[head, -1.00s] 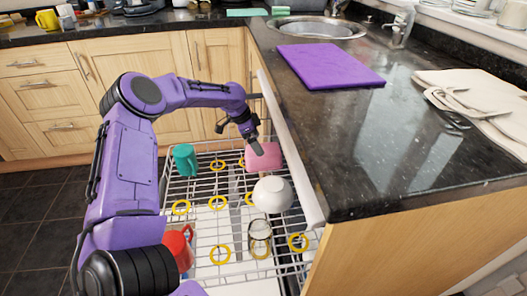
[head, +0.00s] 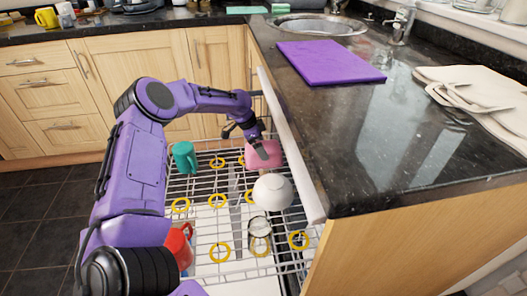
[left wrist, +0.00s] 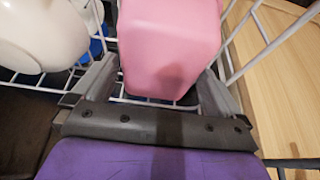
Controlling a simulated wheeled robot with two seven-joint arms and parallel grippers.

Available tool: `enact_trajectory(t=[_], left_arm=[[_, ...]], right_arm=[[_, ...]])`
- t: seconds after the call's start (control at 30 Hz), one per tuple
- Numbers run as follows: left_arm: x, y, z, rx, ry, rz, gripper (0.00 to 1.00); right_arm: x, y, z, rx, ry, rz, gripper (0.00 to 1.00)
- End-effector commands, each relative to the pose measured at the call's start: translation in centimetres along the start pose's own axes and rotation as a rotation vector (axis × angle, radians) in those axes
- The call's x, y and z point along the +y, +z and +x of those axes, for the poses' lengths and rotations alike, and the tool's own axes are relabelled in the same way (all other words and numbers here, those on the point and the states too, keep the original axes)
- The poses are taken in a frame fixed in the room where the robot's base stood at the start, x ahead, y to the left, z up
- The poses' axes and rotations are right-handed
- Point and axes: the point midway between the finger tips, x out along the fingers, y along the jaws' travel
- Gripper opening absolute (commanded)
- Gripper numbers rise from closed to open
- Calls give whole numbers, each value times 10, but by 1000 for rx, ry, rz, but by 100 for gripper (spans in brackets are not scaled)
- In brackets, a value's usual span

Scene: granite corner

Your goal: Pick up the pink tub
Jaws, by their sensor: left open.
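The pink tub (head: 265,158) stands in the dishwasher rack near its back right, just behind a white bowl. In the left wrist view the tub (left wrist: 170,45) fills the top middle. My left gripper (head: 257,150) is at the tub, its arm reaching over the rack from the left. In the wrist view the gripper (left wrist: 160,95) is open, with one finger on each side of the tub's near end. I cannot tell whether the fingers touch it. My right gripper is not in view.
The white bowl (head: 272,192) leans close in front of the tub. A teal mug (head: 185,157), a red mug (head: 178,248) and a glass (head: 259,236) also stand in the wire rack. The granite counter edge (head: 300,150) rises close on the right.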

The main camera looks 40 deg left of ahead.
Motion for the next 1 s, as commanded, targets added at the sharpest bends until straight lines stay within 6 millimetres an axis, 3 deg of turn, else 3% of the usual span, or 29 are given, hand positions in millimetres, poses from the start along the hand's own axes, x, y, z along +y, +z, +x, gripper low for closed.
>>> enact_trajectory(t=[0.13,0.27,0.67,0.87,1.0], left_arm=[[0,0,0,0,0,0,100],[0,0,0,0,0,0,62],[0,-2,-3,2,0,1,62],[-1,-16,-37,3,-3,2,62],[8,-6,-84,8,-2,1,62]], right_arm=[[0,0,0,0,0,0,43],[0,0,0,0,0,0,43],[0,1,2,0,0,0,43],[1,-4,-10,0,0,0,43],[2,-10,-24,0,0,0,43]])
